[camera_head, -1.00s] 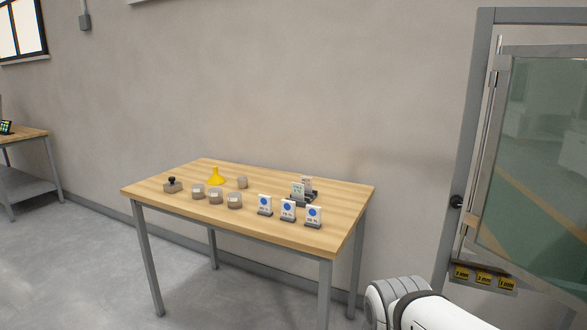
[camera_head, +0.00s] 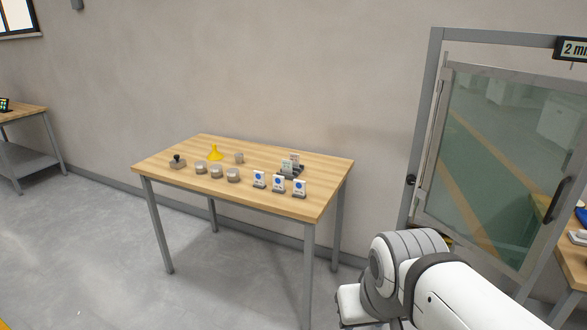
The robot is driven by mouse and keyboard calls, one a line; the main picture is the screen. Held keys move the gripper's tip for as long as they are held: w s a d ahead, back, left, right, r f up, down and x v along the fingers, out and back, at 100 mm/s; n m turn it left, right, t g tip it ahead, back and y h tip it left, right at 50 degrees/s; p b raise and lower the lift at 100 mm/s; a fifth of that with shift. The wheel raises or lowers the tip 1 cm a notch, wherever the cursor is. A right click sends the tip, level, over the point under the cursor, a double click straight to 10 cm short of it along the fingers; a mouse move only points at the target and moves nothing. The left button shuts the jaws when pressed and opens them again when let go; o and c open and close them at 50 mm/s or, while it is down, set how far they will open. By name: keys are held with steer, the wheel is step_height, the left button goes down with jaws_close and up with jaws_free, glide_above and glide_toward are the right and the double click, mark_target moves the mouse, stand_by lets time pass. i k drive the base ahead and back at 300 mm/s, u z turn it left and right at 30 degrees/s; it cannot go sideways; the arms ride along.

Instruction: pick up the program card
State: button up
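A wooden-topped table (camera_head: 190,146) with grey legs stands against the wall. Near its right end, a dark holder (camera_head: 291,175) carries small upright cards (camera_head: 289,164), pale with some green and red. In front of it stand three white cards with blue discs: a left one (camera_head: 259,179), a middle one (camera_head: 279,182) and a right one (camera_head: 299,187), each on a small grey base. The print is too small to tell which is the program card. My white arm shows at lower right, apart from the table; my gripper is not in view.
Several small round containers (camera_head: 217,171), a yellow funnel (camera_head: 215,153) and a grey block with a black knob (camera_head: 178,162) stand on the table. A glazed grey-framed door (camera_head: 490,160) stands at right. Another table (camera_head: 22,117) is at far left. The floor in front is open.

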mark_target(294, 157)
steer(key=u, duration=0.6)
steer(key=i, duration=0.9)
steer(key=u, duration=0.45)
steer(key=i, duration=1.6)
steer(key=z, duration=1.05)
steer(key=i, duration=0.9)
steer(key=z, duration=0.6)
